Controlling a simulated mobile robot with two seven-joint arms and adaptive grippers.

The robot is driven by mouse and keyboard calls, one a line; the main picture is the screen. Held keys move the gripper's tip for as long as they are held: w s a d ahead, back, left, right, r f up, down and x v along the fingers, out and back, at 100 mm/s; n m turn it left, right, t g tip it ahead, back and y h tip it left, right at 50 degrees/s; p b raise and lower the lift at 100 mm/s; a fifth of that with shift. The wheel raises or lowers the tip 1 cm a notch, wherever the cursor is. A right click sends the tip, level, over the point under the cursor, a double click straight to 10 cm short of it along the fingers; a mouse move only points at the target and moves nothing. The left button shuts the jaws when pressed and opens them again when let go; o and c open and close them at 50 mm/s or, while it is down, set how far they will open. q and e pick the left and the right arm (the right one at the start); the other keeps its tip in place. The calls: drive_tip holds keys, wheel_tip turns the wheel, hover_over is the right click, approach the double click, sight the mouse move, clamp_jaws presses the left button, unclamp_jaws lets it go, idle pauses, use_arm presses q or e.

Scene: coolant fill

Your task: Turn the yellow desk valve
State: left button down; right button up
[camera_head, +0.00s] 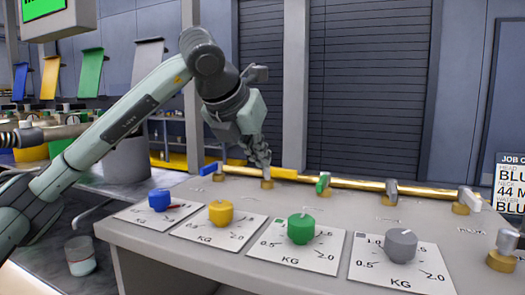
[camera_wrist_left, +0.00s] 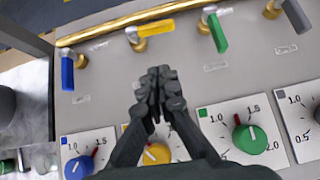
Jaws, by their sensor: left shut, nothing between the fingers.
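The yellow desk valve (camera_head: 284,174) is at the back of the grey desk, with a brass base and a yellow lever. In the wrist view its yellow lever (camera_wrist_left: 157,29) points right, roughly along the brass pipe, while the blue and green levers lie across it. My left gripper (camera_head: 262,163) is shut and empty, pointing down at the valve and hiding part of it in the head view. In the wrist view its fingertips (camera_wrist_left: 158,75) are just in front of the valve's base, seemingly apart from it. My right gripper is not in view.
A blue-lever valve (camera_wrist_left: 67,72) stands left and a green-lever valve (camera_wrist_left: 218,32) right of the yellow one. A brass pipe (camera_head: 355,184) runs behind. Coloured dial knobs, including a yellow knob (camera_head: 221,212), line the desk's front. A job card (camera_head: 510,180) is at right.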

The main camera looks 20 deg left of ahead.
sight(282, 172)
use_arm(q)
drive_tip(key=x, duration=0.6)
drive_tip(key=w+p, duration=0.1)
drive_tip(key=w, duration=0.2)
drive_tip(key=shift+w+d+f, duration=0.15)
drive_tip(key=shift+w, duration=0.6)
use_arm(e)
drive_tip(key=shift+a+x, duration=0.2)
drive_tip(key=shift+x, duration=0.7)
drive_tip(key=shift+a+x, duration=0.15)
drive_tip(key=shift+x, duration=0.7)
use_arm(q)
drive_tip(key=shift+f, duration=0.1)
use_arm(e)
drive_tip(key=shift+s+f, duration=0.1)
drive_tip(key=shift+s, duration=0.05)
use_arm(q)
drive_tip(key=shift+w+d, duration=0.1)
drive_tip(key=shift+w+d+n+y+b, duration=0.1)
drive_tip(key=shift+w+n+y+b, duration=0.2)
drive_tip(key=shift+n+b, duration=0.15)
drive_tip(key=shift+r, duration=0.25)
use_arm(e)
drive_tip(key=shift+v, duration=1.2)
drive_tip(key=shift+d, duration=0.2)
